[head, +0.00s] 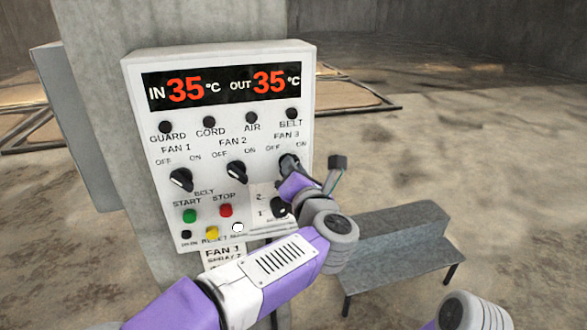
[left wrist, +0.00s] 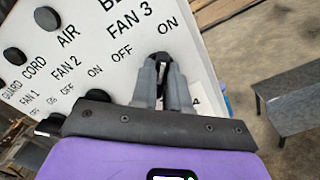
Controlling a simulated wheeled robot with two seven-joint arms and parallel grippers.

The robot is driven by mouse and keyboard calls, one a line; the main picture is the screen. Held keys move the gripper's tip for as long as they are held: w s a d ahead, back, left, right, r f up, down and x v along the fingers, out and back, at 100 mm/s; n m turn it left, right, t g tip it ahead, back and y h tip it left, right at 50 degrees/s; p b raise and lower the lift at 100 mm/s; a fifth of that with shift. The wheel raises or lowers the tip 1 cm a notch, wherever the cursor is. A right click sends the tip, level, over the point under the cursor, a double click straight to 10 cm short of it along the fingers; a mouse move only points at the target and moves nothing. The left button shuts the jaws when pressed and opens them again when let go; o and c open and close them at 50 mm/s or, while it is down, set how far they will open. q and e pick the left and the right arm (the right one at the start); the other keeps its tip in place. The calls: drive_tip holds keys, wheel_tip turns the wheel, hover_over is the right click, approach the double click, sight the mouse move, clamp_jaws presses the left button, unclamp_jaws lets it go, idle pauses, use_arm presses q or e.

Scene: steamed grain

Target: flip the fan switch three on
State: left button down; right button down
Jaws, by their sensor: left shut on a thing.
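The white control panel (head: 140,110) stands upright on a grey pillar. The black FAN 3 knob (head: 287,158) is at its right side, between its OFF and ON labels, partly covered by my left gripper (head: 293,171). In the left wrist view, the two grey fingers of my left gripper (left wrist: 164,78) are shut on the FAN 3 knob (left wrist: 163,57), just below the labels. Its exact angle is hard to read behind the fingers. My right gripper is not in view.
The FAN 2 knob (head: 236,172) and FAN 1 knob (head: 181,180) are to the left. A green START button (head: 190,216), red STOP button (head: 226,210) and yellow button (head: 212,233) are below. A grey bench (head: 400,255) stands at the lower right.

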use_arm(q)
drive_tip(key=c, duration=1.1)
unclamp_jaws()
drive_tip(key=shift+b+v, duration=0.75)
drive_tip(key=shift+v, duration=3.05)
drive_tip(key=shift+a, duration=0.1)
